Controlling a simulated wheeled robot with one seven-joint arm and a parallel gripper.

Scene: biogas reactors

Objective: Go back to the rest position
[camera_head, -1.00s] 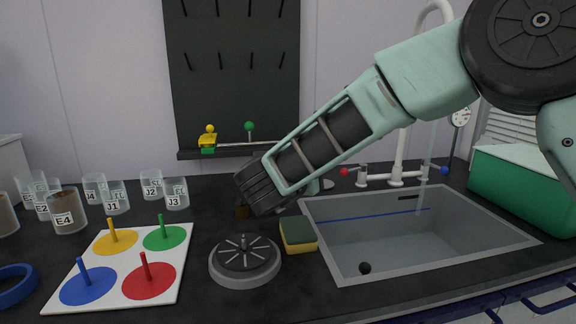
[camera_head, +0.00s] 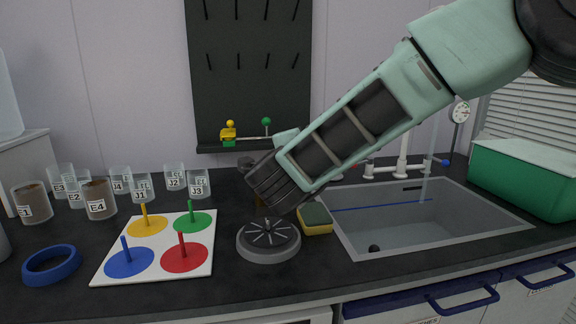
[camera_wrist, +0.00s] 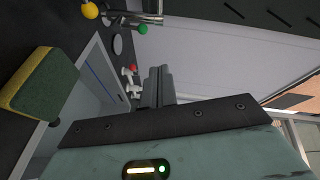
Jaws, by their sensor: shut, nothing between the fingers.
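My gripper (camera_wrist: 159,88) shows in the wrist view as two grey fingers pressed together, with nothing between them. In the head view my arm reaches from the upper right down over the worktop, and its dark wrist end hides most of the gripper. The wrist end appears above the round grey disc with a ribbed top (camera_head: 269,240) and the yellow-green sponge (camera_head: 316,219). The sponge also shows in the wrist view (camera_wrist: 42,84), left of the fingers. I cannot tell the exact height of the gripper above the worktop.
The sink (camera_head: 430,222) lies to the right, with the white tap (camera_head: 403,158) and a green box (camera_head: 525,180) beyond. A white board with coloured pegs (camera_head: 204,268), a blue ring (camera_head: 52,264) and several labelled beakers (camera_head: 100,199) stand left. A black pegboard (camera_head: 250,65) is behind.

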